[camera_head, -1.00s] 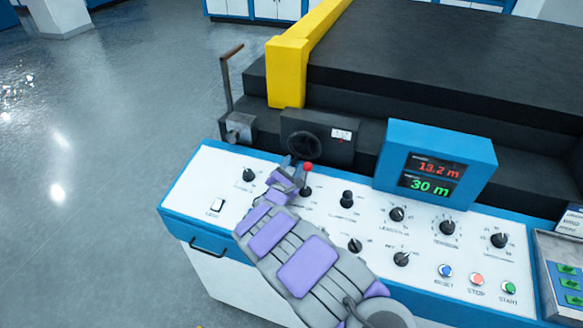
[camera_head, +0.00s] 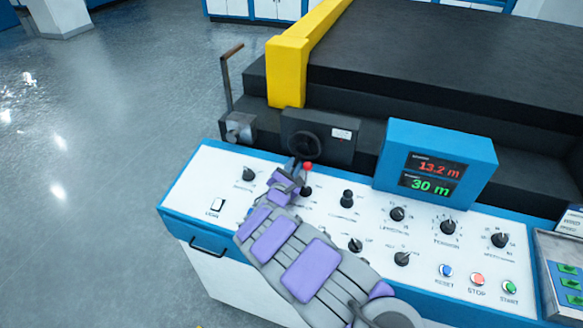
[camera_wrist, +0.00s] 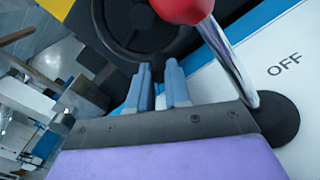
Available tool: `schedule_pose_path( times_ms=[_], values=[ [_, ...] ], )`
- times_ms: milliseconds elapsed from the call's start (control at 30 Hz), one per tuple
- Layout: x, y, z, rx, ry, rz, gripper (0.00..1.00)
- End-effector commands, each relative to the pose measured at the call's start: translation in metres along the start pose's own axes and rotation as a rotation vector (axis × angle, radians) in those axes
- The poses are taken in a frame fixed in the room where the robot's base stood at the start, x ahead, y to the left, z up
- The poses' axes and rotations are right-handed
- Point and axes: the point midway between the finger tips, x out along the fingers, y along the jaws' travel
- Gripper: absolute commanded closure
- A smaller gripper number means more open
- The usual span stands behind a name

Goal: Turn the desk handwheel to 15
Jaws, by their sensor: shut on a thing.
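The black desk handwheel (camera_head: 305,146) stands on a dark housing (camera_head: 340,150) behind the white control panel (camera_head: 322,235). It also shows in the wrist view (camera_wrist: 135,25), close beyond my fingers. My gripper (camera_head: 293,164) is at the wheel's lower left edge, with its blue fingers (camera_wrist: 157,88) close together and shut at the wheel's near rim. Exactly what lies between the fingertips is partly hidden. The small white label on the housing is too small to read. The display (camera_head: 435,175) reads 13.2 m in red and 30 m in green.
A red-knobbed lever (camera_head: 308,167) stands right beside my gripper; in the wrist view its metal rod (camera_wrist: 232,65) passes close to the fingers. Several black knobs cover the panel. A crank handle (camera_head: 228,80) rises at the left, and a yellow guard (camera_head: 287,75) stands behind.

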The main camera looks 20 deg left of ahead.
Motion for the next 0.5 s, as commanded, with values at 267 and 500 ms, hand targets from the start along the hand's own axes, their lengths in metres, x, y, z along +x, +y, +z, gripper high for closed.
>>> schedule_pose_path(
  times_ms=[267, 500],
  values=[
    [0.001, -0.012, 0.004, -0.210, -0.005, 0.000, 1.00],
    [0.000, -0.017, 0.007, -0.342, -0.003, 0.000, 1.00]
  ],
)
